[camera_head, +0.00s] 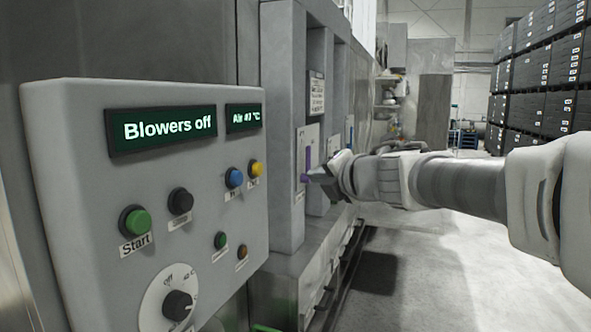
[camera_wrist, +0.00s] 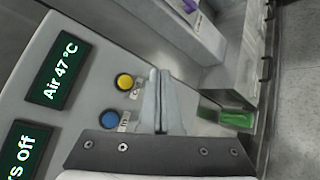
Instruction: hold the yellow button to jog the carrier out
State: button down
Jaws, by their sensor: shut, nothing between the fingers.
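The yellow button (camera_head: 256,168) sits at the upper right of the grey control panel (camera_head: 90,200), just right of a blue button (camera_head: 234,178). It also shows in the wrist view (camera_wrist: 124,81), with the blue button (camera_wrist: 109,119) below it. The small label by the yellow button is too small to read surely. My gripper (camera_head: 308,178) is shut and empty, to the right of the panel in the head view. In the wrist view its closed fingertips (camera_wrist: 160,74) are to the right of the yellow button, with a gap between them. Whether they touch anything is not clear.
Displays read "Blowers off" (camera_head: 162,129) and "Air 47 °C" (camera_wrist: 55,76). Black (camera_head: 180,201) and green Start (camera_head: 135,221) buttons and a rotary knob (camera_head: 177,305) share the panel. Machine pillars (camera_head: 283,120) with a purple piece stand behind my gripper. Dark stacked crates (camera_head: 540,70) stand far right.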

aim_at(258, 169)
jog(key=w+a, duration=0.3)
jog(key=a, duration=0.5)
jog(key=shift+a, duration=0.15)
dwell(2.0)
jog(key=shift+w+a, duration=0.2)
jog(key=shift+a, duration=0.15)
